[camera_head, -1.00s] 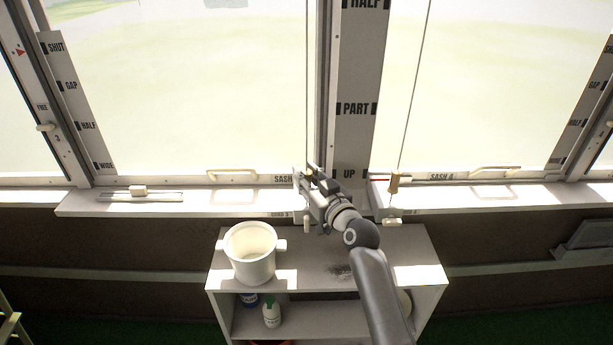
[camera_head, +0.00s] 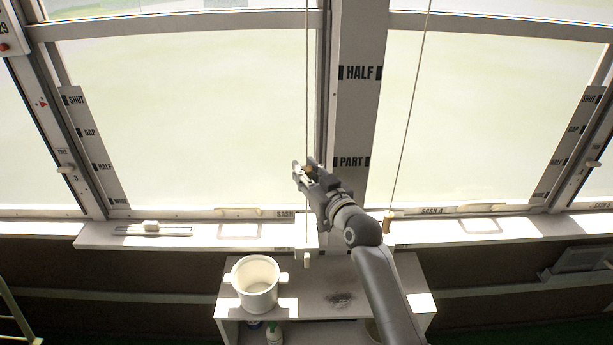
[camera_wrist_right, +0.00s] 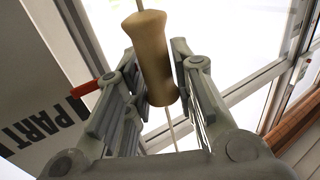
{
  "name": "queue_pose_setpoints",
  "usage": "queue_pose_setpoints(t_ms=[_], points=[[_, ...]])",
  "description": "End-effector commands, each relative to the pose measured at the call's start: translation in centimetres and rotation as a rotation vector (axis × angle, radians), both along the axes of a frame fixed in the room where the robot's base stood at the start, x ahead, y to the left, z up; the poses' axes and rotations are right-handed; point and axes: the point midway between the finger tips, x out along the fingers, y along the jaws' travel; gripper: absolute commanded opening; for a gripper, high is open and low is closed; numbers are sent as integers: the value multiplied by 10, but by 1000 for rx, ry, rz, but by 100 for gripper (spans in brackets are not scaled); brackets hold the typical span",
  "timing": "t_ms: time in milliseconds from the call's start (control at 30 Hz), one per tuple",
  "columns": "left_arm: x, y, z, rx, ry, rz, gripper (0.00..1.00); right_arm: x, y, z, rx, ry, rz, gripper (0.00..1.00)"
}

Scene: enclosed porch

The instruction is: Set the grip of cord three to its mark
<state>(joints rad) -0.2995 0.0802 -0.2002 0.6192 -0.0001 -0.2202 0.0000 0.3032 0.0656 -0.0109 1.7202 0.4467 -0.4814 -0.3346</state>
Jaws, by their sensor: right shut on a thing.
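My right gripper (camera_head: 308,172) is shut on the wooden grip (camera_wrist_right: 153,58) of the left cord (camera_head: 307,90), in front of the window post. The wrist view shows the grip between the fingers, with the cord running out of both ends. In the head view the grip's brown top (camera_head: 309,168) just shows. The marked board (camera_head: 350,115) to its right reads HALF and PART; the gripper appears near PART's level. The sash label below is partly hidden. A second cord (camera_head: 408,105) with its own grip (camera_head: 388,215) hangs to the right by SASH 4. My left gripper is not in view.
The sill (camera_head: 200,236) runs below the windows, with a small slider plate (camera_head: 152,229) at left. A white pot (camera_head: 255,284) stands on the low shelf unit (camera_head: 315,300). A small pale weight (camera_head: 307,260) hangs below my gripper.

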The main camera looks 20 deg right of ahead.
Motion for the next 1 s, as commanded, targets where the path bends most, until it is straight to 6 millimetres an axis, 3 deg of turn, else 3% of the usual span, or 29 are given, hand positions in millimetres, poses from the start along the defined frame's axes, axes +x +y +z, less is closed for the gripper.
queue_pose_setpoints(t_ms=[33, 200, 700, 733, 833, 1000], points=[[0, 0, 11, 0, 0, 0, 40, 0, 0, 15, -1, -6, -1, 0], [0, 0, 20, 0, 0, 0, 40, 0, 0, 26, 1, -6, 0, 0], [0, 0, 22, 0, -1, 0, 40, 0, 0, 29, 1, -5, -1, 0], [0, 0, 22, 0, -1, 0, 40, 0, 0, 29, 1, -5, -1, 28], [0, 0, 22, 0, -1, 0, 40, 0, 0, 29, 1, -4, -1, 41], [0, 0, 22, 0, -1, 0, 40, 0, 0, 28, 1, -3, 0, 42]])
